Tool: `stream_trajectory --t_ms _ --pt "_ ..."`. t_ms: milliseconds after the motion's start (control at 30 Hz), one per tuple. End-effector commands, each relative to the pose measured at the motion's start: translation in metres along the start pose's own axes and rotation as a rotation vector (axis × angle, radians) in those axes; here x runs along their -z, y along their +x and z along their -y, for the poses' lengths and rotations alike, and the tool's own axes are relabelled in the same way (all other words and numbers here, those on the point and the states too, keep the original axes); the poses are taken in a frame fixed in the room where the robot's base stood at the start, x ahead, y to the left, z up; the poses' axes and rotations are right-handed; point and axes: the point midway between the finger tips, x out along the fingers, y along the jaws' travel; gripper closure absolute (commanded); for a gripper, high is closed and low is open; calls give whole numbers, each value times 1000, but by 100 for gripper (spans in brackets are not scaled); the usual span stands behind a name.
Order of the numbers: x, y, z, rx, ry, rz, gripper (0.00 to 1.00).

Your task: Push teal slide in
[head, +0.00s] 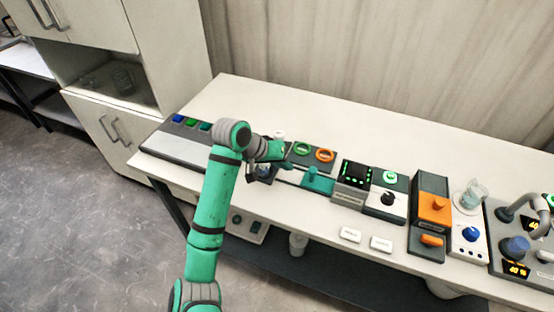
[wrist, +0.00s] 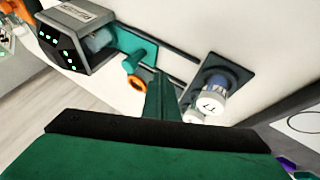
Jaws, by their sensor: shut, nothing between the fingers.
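The teal slide (head: 317,182) is a flat plate with an upright knob, on the bench just left of the box with green lights. In the wrist view the teal slide (wrist: 138,45) sits against that box, with thin dark rails running from it to the right. My gripper (head: 284,163) is shut and empty, to the left of the slide in the head view. In the wrist view my gripper's teal fingers (wrist: 160,98) are together, pointing toward the rails, and seem apart from the slide. The fingers hide part of the rails.
The dark box with green lights (head: 354,180) stands right of the slide. An orange-topped unit (head: 433,203) stands farther right. The bench's back is clear.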

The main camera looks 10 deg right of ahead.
Motion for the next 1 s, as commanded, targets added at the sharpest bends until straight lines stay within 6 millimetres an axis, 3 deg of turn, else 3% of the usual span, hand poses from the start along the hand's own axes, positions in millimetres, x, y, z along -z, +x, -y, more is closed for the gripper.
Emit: stream_trajectory --t_ms 67,300,867,1000 --pt "-1 15 0 0 -2 2 100" --pt "0 28 -26 1 0 -1 100" --pt "0 32 -35 1 -2 -2 100" --pt "-5 39 -52 -2 0 1 100"
